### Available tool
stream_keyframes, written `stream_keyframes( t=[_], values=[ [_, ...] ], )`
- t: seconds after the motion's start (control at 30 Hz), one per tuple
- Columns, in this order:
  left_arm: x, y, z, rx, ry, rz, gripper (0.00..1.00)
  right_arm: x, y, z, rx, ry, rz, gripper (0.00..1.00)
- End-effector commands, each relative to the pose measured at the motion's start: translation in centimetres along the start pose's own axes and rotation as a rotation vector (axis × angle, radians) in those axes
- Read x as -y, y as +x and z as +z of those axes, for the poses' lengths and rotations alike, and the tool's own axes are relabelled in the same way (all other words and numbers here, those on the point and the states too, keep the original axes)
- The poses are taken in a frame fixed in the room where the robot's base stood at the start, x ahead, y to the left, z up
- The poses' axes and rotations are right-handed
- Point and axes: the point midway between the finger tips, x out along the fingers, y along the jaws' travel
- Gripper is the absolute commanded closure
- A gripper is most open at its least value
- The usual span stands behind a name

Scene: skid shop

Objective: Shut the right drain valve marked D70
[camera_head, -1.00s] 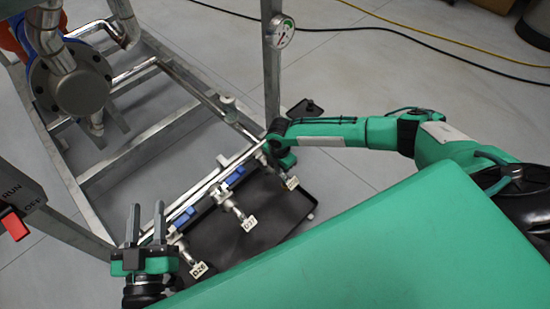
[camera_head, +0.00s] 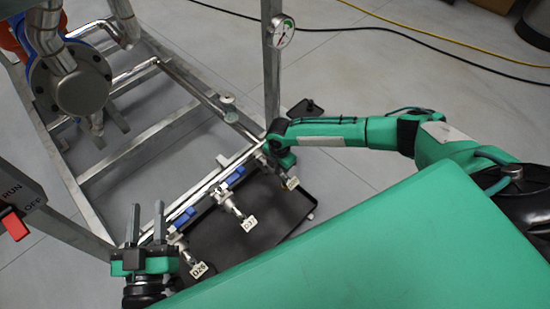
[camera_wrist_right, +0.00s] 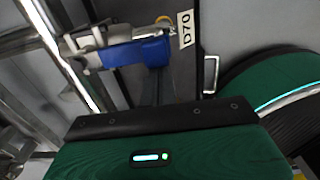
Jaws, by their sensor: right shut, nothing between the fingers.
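The right drain valve (camera_wrist_right: 100,38) shows in the right wrist view with its white D70 tag (camera_wrist_right: 186,29). Its blue lever (camera_wrist_right: 135,53) lies roughly along the valve body, pointing away from the metal pipe. My right gripper (camera_wrist_right: 158,82) is shut, its dark fingers close beside the outer end of the lever; I cannot tell if they touch. In the head view my right gripper (camera_head: 281,153) covers most of this valve, and its tag (camera_head: 291,184) is too small to read. My left gripper (camera_head: 145,211) is open and empty, fingers pointing up, at the lower left.
Two other valves with blue levers (camera_head: 235,177) (camera_head: 183,216) sit along the same pipe, levers lying along it. A black tray (camera_head: 270,215) lies under the outlets. A gauge (camera_head: 281,31) on an upright post (camera_head: 271,75) stands behind my right gripper.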

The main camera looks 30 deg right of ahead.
Motion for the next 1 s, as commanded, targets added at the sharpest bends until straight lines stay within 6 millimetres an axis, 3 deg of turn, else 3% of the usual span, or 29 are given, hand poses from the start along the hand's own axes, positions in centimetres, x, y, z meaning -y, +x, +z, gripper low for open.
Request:
stream_keyframes(
  t=[0.27, 0.63, 1.0],
  values=[
    [0.0, 0.0, 0.0, 0.0, 0.0, 0.0, 0.64, 0.0, 0.0, 0.1, 0.0, 0.001, 0.0, 1.0],
    [0.0, 0.0, -0.2, 0.001, 0.0, 0.0, 0.64, 0.5, 0.0, 2.2, 0.002, 0.002, -0.002, 1.0],
    [0.0, 0.0, -0.2, 0.001, 0.0, -0.001, 0.64, 0.4, 0.0, 2.4, 0.001, 0.001, -0.001, 1.0]
  ],
)
